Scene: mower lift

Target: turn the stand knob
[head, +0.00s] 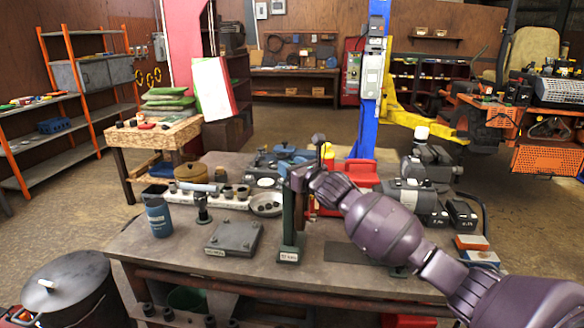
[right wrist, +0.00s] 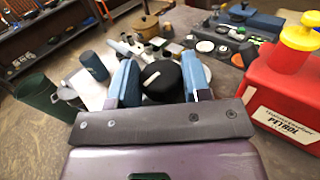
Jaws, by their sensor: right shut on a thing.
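The stand (head: 288,230) is a dark green upright post on a small labelled foot, on the workbench near its front middle. My right gripper (head: 297,178) is at the top of the stand, with its arm coming in from the right. In the right wrist view the two blue fingers of my right gripper (right wrist: 160,72) are closed on the sides of a round black knob (right wrist: 162,82). In the head view the knob is hidden by the gripper. My left gripper is not in view.
A red petrol can (right wrist: 290,95) with a yellow cap stands close to my right gripper. A blue canister (head: 158,217) and a flat grey plate block (head: 233,238) are left of the stand. A dark drum (head: 65,290) stands at the bench's left front.

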